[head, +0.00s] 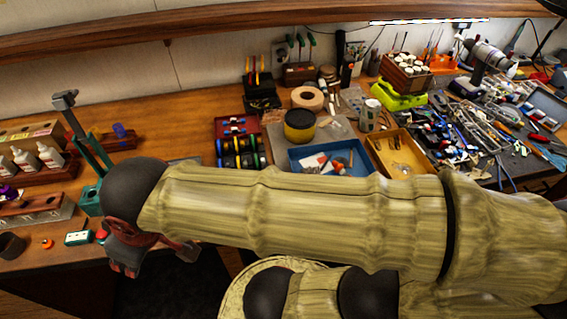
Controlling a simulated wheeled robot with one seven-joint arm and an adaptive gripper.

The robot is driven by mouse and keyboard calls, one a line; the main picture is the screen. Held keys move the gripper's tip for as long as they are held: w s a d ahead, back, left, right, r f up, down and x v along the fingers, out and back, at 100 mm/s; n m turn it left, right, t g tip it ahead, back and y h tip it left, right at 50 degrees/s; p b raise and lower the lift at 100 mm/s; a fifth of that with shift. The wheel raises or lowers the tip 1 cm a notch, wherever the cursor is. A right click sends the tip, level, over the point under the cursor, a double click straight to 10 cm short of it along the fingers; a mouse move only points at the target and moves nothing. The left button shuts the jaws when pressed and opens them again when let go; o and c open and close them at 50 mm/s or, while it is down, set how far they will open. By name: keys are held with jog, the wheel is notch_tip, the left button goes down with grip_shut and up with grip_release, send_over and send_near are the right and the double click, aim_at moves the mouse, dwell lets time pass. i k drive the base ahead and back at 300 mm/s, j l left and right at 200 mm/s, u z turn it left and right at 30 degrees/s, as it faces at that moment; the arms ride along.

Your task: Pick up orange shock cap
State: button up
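A small orange piece (47,243), which looks like the orange shock cap, lies on the wooden bench top near its front edge at the far left of the head view. My gripper (127,268) is dark red and hangs at the end of my arm, to the right of the orange piece and apart from it. It is by the bench's front edge. The fingertips are small and partly covered by the gripper's own body, so their opening is unclear. I see nothing held in it.
A green-and-white box with a red knob (79,238) stands between the orange piece and my gripper. A dark round cup (11,245) is left of the piece. A wooden rack (40,212) stands behind it. A blue tray (333,146) and tools fill the bench farther right.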

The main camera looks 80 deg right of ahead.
aim_at(48, 243)
jog(key=z, duration=3.35)
jog(key=u, duration=3.35)
jog(key=j+z, duration=0.1)
jog(key=z, duration=0.5)
jog(key=j+z, duration=0.3)
jog(key=j, duration=0.25)
jog(key=j+z, duration=0.3)
jog(key=j, duration=0.2)
jog(key=k+j+z, duration=0.3)
jog(key=j, duration=0.2)
jog(key=k+j, duration=0.1)
jog(key=j, duration=0.45)
jog(key=k+j, duration=0.1)
jog(key=j, duration=0.45)
jog(key=z, duration=0.05)
